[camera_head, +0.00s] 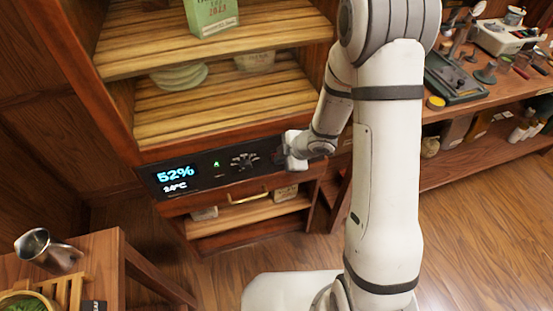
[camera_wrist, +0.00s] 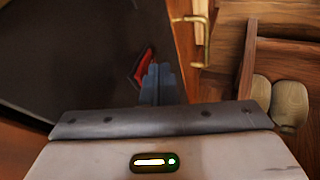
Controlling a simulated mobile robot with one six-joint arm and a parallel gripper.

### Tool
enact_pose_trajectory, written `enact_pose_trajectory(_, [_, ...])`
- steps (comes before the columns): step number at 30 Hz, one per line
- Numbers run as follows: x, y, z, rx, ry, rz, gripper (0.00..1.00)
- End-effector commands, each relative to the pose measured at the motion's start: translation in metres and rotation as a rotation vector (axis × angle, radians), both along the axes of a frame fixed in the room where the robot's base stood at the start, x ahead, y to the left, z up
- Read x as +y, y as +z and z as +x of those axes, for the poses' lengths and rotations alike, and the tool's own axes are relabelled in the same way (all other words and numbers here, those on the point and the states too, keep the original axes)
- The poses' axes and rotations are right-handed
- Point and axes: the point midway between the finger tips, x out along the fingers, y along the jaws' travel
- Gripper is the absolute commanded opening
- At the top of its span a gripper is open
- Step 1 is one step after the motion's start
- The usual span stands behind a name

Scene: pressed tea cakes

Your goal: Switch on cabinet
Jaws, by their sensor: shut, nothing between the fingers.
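The wooden cabinet (camera_head: 230,126) has a black control panel (camera_head: 203,168) across its front, below the slatted shelves. Its display (camera_head: 175,176) is lit and reads 52% with a temperature below it. My gripper (camera_head: 284,158) is at the right end of the panel and covers that part in the head view. In the wrist view my gripper's fingers (camera_wrist: 158,82) are shut and empty, right beside a red switch (camera_wrist: 144,66) on the dark panel (camera_wrist: 80,55). I cannot tell whether they touch it.
A brass handle (camera_head: 248,198) sits under the panel, above a lower shelf. A side table (camera_head: 95,255) with a metal pitcher (camera_head: 48,250) stands at lower left. A cluttered workbench (camera_head: 470,105) is at right. Floor (camera_head: 460,225) is clear at lower right.

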Motion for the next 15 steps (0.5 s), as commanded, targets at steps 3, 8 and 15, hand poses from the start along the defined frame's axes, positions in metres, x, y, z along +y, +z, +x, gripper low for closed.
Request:
enact_pose_trajectory(3, [-0.003, -0.004, -0.009, 0.0, -0.001, 0.0, 0.0])
enact_pose_trajectory(8, [-0.011, -0.008, -0.031, 0.0, 0.0, 0.0, 0.0])
enact_pose_trajectory(15, [-0.042, 0.041, -0.058, -0.003, -0.003, 0.0, 0.0])
